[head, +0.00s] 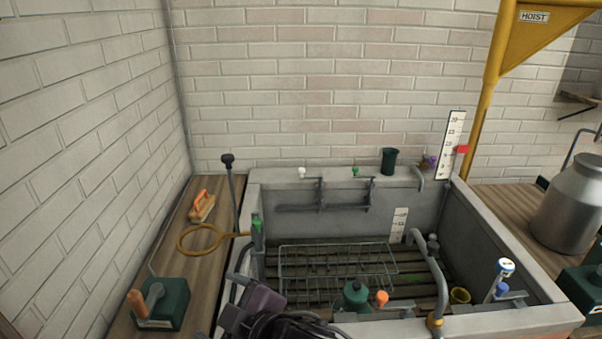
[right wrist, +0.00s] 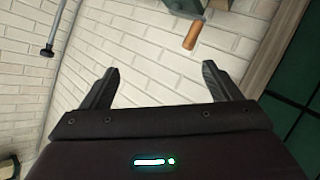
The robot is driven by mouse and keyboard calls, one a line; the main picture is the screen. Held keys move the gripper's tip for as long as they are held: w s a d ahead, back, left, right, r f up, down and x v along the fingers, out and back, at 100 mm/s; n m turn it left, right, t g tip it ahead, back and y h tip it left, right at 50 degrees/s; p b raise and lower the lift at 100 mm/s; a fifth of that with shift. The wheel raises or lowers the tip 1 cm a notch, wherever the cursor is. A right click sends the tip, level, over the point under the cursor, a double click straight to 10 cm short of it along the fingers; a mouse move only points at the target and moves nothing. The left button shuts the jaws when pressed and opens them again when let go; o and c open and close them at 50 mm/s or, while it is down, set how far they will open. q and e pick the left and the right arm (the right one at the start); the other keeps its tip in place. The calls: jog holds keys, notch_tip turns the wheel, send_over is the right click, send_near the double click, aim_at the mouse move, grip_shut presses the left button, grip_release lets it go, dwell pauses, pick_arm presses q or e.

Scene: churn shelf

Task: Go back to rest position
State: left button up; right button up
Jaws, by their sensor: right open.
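My right gripper (head: 236,290) shows at the bottom of the head view, over the left wall of the sunken basin. In the right wrist view its two dark fingers (right wrist: 160,68) stand wide apart, with nothing between them and brick wall beyond. The gripper is open and empty. My left gripper is in neither view.
The basin (head: 480,326) holds a wire rack (head: 330,262). On the left wooden ledge are a green box (head: 170,312) with an orange knob, an orange-handled brush (head: 202,205) and a yellow hoop (head: 183,247). A metal churn (head: 572,205) stands right.

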jog(key=s+d+f+m+g+h, duration=0.1)
jog(key=d+f+m+h, duration=0.4)
jog(key=d, duration=0.6)
jog(key=s+d+f+m+g+h, duration=0.1)
jog(key=s+d+f+m+h, duration=0.15)
jog(key=d+f+m, duration=0.7)
jog(key=s+d+f+g+h, duration=0.35)
jog(key=s+d, duration=0.35)
jog(key=d, duration=0.5)
notch_tip(320, 180, down, 34)
jog(key=s+g+b, duration=0.1)
jog(key=s+b, duration=0.1)
jog(key=b, duration=0.4)
jog(key=s+d+f+b, duration=0.1)
jog(key=s+f+b, duration=0.1)
jog(key=s+f, duration=0.8)
jog(key=s+d+f+g+b, duration=0.1)
jog(key=s+d+f+b, duration=0.1)
jog(key=s+f, duration=0.7)
notch_tip(320, 180, down, 4)
jog(key=shift+s+f+y, duration=0.1)
jog(key=shift+s+y, duration=0.2)
jog(key=shift+s, duration=0.05)
jog(key=shift+n, duration=0.25)
jog(key=shift+c, duration=0.3)
